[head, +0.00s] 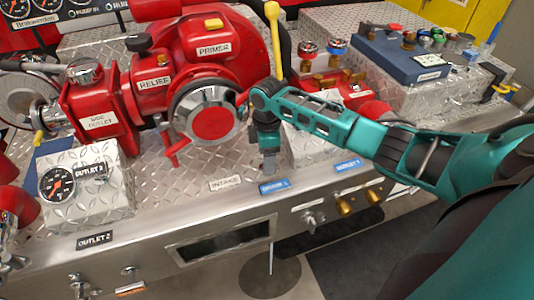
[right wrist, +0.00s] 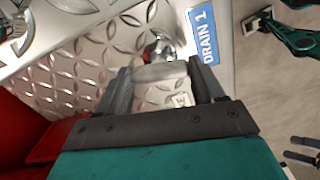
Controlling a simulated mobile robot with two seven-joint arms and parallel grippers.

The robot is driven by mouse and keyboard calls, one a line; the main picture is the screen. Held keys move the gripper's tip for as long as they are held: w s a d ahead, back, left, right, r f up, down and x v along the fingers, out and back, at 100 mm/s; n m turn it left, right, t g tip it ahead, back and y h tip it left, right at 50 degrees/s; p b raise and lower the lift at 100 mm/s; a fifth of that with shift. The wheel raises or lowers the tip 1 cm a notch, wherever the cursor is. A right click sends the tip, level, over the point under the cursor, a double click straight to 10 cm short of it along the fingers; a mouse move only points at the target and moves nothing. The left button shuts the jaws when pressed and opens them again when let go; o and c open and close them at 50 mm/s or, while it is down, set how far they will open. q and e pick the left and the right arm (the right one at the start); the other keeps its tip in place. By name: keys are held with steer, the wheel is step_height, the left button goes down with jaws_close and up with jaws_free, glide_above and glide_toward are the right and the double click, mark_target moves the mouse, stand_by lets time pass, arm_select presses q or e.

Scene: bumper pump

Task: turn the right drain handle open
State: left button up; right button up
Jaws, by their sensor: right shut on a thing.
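My right gripper (head: 268,165) reaches down to the panel's front edge from the right in the head view. In the right wrist view its fingers (right wrist: 163,85) are shut on a silver handle (right wrist: 160,73), which lies across between them. A rounded metal fitting with a little red shows just past the handle. A blue DRAIN 1 label (right wrist: 204,36) is beside it, and this label also shows in the head view (head: 273,186). In the head view the gripper hides the handle, so its angle there cannot be told.
The big red pump (head: 215,70) with its round silver cap stands left of my arm. A yellow-topped lever (head: 274,35) rises behind the gripper. Brass knobs (head: 345,208) sit on the front face below. A blue block (head: 405,55) is at the back right.

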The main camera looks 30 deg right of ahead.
steer(key=shift+n, duration=1)
steer(key=o, duration=1)
steer(key=shift+o, duration=0.2)
step_height(320, 180, up, 8)
steer(key=shift+f, duration=0.2)
